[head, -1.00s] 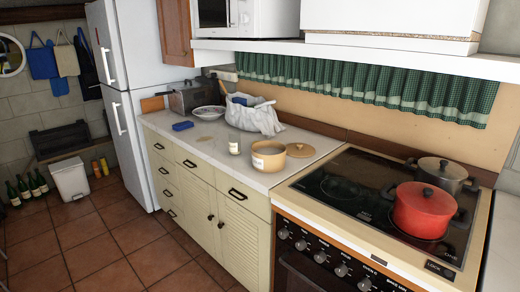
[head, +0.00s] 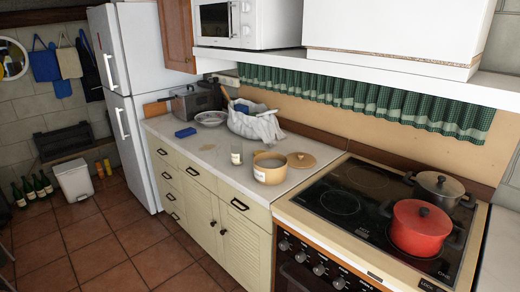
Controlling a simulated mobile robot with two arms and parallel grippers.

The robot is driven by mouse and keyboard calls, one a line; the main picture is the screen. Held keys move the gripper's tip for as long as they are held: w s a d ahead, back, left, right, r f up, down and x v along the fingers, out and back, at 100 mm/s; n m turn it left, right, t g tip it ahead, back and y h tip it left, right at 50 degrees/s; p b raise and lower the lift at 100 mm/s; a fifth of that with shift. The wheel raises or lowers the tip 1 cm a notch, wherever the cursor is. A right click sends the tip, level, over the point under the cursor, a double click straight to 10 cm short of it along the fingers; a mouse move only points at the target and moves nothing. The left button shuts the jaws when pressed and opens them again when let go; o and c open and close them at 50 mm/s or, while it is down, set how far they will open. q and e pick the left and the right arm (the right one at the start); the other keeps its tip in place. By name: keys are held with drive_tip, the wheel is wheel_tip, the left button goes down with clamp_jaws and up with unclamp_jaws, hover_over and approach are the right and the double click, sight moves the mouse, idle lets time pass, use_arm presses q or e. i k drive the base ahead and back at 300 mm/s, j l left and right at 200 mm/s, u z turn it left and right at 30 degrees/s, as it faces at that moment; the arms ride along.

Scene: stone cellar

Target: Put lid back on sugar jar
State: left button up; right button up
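The sugar jar (head: 269,173) is a short, wide, tan pot with a pale label on its front. It stands open on the counter near the stove. Its round, tan lid (head: 301,160) with a small knob lies on the counter just to the right of the jar and behind it. The lid is apart from the jar or very close to its rim. Neither of my grippers shows in the head view.
A small glass shaker (head: 236,155) stands left of the jar. A white bag (head: 258,125), a plate (head: 211,118), a blue sponge (head: 185,132) and a toaster (head: 195,101) are further left on the counter (head: 180,146). A red pot (head: 420,228) and a grey pot (head: 438,186) stand on the stove (head: 345,200).

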sight(236, 155)
drive_tip(key=i+j+z, duration=0.15)
drive_tip(key=i+j, duration=0.25)
drive_tip(key=i+j+z, duration=0.15)
drive_tip(key=i+j, duration=0.3)
drive_tip(key=i+j+z, duration=0.15)
drive_tip(key=i+j, duration=0.35)
drive_tip(key=i+j+z, duration=0.15)
drive_tip(key=i+j, duration=0.3)
drive_tip(key=i+j+z, duration=0.15)
drive_tip(key=i+j, duration=0.2)
drive_tip(key=j, duration=0.3)
